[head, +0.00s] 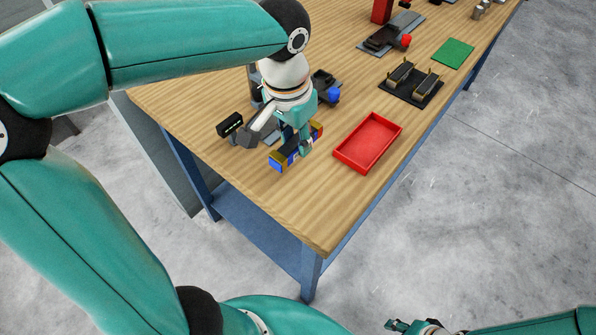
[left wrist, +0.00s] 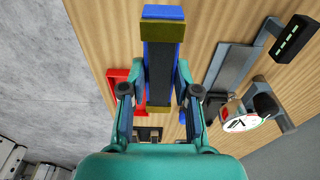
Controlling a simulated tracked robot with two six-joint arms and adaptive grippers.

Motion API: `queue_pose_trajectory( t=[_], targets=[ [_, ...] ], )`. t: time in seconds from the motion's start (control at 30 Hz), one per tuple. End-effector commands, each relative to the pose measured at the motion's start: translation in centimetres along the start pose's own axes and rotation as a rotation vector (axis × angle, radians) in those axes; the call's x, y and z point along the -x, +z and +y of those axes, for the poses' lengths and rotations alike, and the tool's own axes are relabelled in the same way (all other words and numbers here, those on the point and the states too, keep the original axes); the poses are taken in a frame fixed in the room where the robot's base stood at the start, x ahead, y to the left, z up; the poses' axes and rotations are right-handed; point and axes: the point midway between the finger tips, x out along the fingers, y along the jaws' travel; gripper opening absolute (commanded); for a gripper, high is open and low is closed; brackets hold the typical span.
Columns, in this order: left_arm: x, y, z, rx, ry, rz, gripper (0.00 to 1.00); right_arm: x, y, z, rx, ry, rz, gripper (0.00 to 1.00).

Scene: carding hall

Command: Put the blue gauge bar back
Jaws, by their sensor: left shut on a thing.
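My left gripper (head: 303,146) is shut on the blue gauge bar (head: 278,160), around its dark middle. The bar has a blue end and brass-coloured bands. In the left wrist view the bar (left wrist: 163,13) points away between the fingers, its blue end at the top. It is over the near left part of the table, left of the red tray; I cannot tell its height above the wood. A black stand (head: 424,97) with two brass-edged cradles stands empty beyond the tray. Part of my right gripper (head: 398,325) shows at the bottom edge, and its jaws are unclear.
The red tray (head: 342,154) is empty. A fixture with a blue knob (head: 333,95) is behind my left gripper, and one with a red knob (head: 406,41) is farther back. A black display box (head: 229,124) stands left. A green mat (head: 454,53) lies at the far right.

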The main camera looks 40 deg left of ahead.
Motion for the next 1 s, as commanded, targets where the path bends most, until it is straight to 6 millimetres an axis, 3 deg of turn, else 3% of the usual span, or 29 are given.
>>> queue_pose_trajectory(
  t=[0.03, 0.2, 0.47, 0.63, 1.0],
  targets=[
    [-1.6, 0.3, 0.0, 0.001, 0.0, -0.006, 0.0, -0.3, 0.0, 0.1, 0.0, 0.0, 0.0, 0.4],
    [-4.7, 0.6, 0.0, 0.0, 0.0, -0.002, 0.0, -0.6, 0.0, 0.2, 0.0, 0.0, 0.0, 0.4],
    [-6.7, 0.8, 0.0, 0.0, 0.0, -0.001, 0.0, -0.8, 0.0, 0.3, 0.0, 0.0, 0.001, 0.4],
    [-9.2, 1.1, 0.0, 0.0, 0.0, -0.003, 0.0, -1.1, 0.0, 0.4, 0.0, 0.0, 0.001, 0.4],
    [-10.0, 1.1, 0.0, -0.001, 0.0, 0.002, 0.0, -1.1, 0.0, 0.4, 0.0, 0.0, 0.001, 0.4]
  ],
)
